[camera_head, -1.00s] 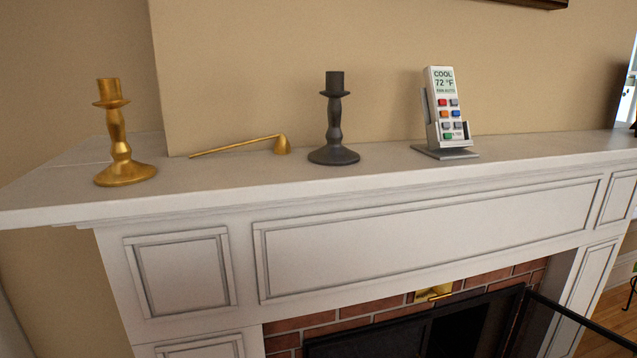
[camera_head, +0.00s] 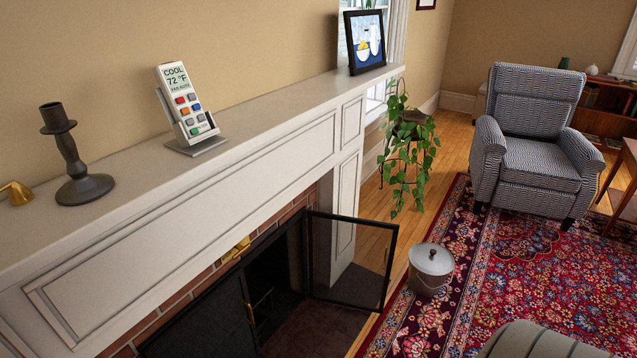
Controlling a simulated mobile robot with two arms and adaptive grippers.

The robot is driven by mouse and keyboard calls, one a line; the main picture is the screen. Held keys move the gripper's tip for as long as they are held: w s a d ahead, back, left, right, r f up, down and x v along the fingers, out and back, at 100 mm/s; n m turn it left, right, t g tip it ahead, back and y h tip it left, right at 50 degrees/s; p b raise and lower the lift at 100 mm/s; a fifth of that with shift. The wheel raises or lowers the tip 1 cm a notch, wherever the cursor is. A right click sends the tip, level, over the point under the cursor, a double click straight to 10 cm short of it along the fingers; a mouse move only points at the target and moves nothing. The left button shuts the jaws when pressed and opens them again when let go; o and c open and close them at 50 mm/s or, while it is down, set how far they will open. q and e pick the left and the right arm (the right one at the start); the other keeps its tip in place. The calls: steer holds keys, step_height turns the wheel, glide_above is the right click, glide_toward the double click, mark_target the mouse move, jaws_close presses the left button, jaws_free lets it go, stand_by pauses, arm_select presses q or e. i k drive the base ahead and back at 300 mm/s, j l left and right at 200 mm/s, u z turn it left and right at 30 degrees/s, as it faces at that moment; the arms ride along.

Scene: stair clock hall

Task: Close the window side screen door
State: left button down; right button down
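The fireplace screen has two dark mesh doors in black frames. The door on the window side (camera_head: 350,262) stands swung open, out from the firebox toward the room. The other door (camera_head: 203,318), on the left, lies in line with the fireplace front and looks shut, with a brass handle (camera_head: 250,314) at its edge. The firebox behind the open door is dark inside. Neither of my grippers shows in the head view.
A plant (camera_head: 408,150) hangs near the window. A patterned armchair (camera_head: 530,140) stands further back. The mantel (camera_head: 270,112) carries a remote (camera_head: 185,105) and candlestick (camera_head: 75,160).

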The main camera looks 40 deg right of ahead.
mark_target(350, 259)
steer(key=l+u, duration=0.25)
steer(key=l, duration=1.7)
steer(key=k+l+u, duration=0.15)
steer(key=l, duration=0.35)
steer(key=l+u, duration=0.15)
steer(key=l, duration=0.3)
steer(key=k+l+u, duration=0.15)
steer(key=l, duration=0.3)
steer(key=k+l+u, duration=0.15)
steer(key=l, duration=0.3)
steer(key=k+l+u, duration=0.15)
steer(key=l, duration=0.25)
steer(key=k+l+u, duration=0.15)
steer(key=k+l, duration=0.2)
steer(key=k+l+u, duration=0.15)
steer(key=l, duration=0.3)
steer(key=k+l+u, duration=0.1)
steer(key=l, duration=0.3)
steer(key=k+l+u, duration=0.15)
steer(key=l, duration=0.25)
steer(key=k+l+u, duration=0.1)
steer(key=l, duration=0.3)
steer(key=k+l+u, duration=0.15)
steer(key=k+l, duration=0.15)
steer(key=k+l+u, duration=0.1)
steer(key=l, duration=0.3)
steer(key=k, duration=0.1)
